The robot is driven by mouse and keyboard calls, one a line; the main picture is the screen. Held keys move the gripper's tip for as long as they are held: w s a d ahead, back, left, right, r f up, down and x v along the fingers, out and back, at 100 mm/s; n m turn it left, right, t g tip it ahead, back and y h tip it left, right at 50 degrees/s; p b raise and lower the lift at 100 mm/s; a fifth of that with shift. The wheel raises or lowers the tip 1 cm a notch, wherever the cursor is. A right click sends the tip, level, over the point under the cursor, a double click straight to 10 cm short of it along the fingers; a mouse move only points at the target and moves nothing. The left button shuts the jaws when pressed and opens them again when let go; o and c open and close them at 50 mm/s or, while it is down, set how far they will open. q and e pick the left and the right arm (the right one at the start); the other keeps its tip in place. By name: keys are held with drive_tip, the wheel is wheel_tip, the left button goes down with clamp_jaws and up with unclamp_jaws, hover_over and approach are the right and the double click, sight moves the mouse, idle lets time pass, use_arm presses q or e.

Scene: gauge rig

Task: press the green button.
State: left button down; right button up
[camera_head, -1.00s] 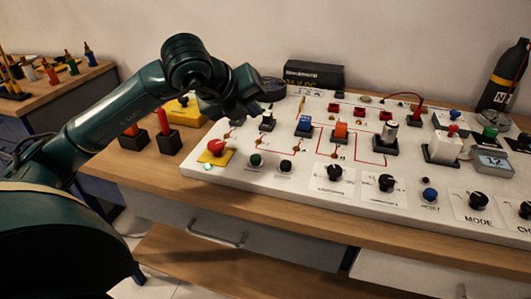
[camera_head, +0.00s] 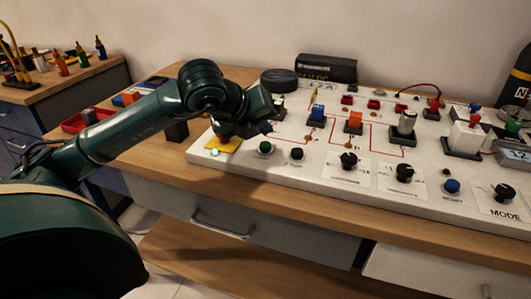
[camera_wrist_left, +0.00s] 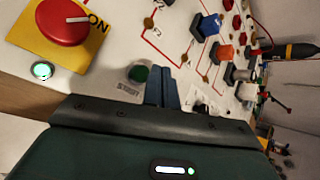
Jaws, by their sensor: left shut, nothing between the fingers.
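The green button (camera_head: 265,148) is a small round cap at the front left of the white panel (camera_head: 240,170). A black button (camera_head: 297,153) sits just right of it. In the left wrist view the green button (camera_wrist_left: 138,73) shows beside a START label, just left of the fingertips. My left gripper (camera_head: 266,127) is shut and empty, just behind and above the green button in the head view. Its fingers (camera_wrist_left: 166,73) are together in the wrist view and appear apart from the button. My right gripper is not in view.
A big red knob (camera_wrist_left: 62,22) on a yellow plate (camera_head: 222,144) stands left of the button, with a lit green lamp (camera_wrist_left: 42,70) near it. Blue (camera_head: 317,113) and orange (camera_head: 354,121) switches stand further back. Black dials (camera_head: 348,160) line the panel's front.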

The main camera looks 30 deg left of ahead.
use_arm(q)
drive_tip(key=shift+f, duration=0.45)
idle(1.7)
drive_tip(key=shift+f+b, duration=0.4)
drive_tip(key=shift+b, duration=0.45)
drive_tip(key=shift+f+b, duration=0.55)
drive_tip(key=shift+b, duration=0.1)
idle(0.4)
drive_tip(key=shift+r, duration=0.15)
drive_tip(key=shift+r+p, duration=0.55)
drive_tip(key=shift+r, duration=0.25)
